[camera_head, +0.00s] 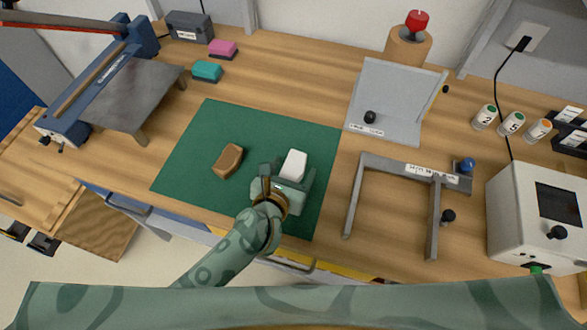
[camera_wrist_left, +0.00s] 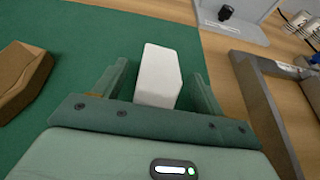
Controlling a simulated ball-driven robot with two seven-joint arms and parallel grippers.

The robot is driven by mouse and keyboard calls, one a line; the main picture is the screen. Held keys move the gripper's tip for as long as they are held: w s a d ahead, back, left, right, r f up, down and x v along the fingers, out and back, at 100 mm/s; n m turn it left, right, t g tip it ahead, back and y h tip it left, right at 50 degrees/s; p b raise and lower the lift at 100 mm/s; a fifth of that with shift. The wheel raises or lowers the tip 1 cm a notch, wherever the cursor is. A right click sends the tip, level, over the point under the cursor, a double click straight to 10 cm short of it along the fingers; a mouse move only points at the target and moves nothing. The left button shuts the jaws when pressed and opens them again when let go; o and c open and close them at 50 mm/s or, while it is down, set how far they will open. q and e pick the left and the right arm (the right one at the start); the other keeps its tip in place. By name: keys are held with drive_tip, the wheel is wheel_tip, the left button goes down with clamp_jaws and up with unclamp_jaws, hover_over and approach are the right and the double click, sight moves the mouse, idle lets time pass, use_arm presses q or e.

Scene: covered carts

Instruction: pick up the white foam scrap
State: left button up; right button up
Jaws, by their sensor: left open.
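The white foam scrap (camera_head: 294,165) lies on the green mat (camera_head: 203,125), right of the middle. In the left wrist view the scrap (camera_wrist_left: 158,75) sits between the two fingers, with gaps at its sides and its near end hidden by the gripper body. My left gripper (camera_head: 291,173) is open around the scrap, low over the mat. The wrist view shows its fingers (camera_wrist_left: 157,82) spread on either side. I cannot tell whether either finger touches it. My right gripper is not in view.
A brown block (camera_head: 228,161) lies on the mat left of the gripper. A grey metal frame (camera_head: 361,185) stands to the right, with a grey angled plate (camera_head: 388,104) behind it. Teal (camera_head: 207,71) and pink (camera_head: 223,48) blocks lie at the back left.

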use_arm(q)
drive_tip(key=shift+w+d+f, duration=0.25)
drive_tip(key=shift+w+f, duration=0.1)
drive_tip(key=shift+w, duration=0.25)
drive_tip(key=shift+r, duration=0.1)
drive_tip(key=shift+s, duration=0.1)
drive_tip(key=shift+c, duration=0.3)
drive_tip(key=c, duration=1)
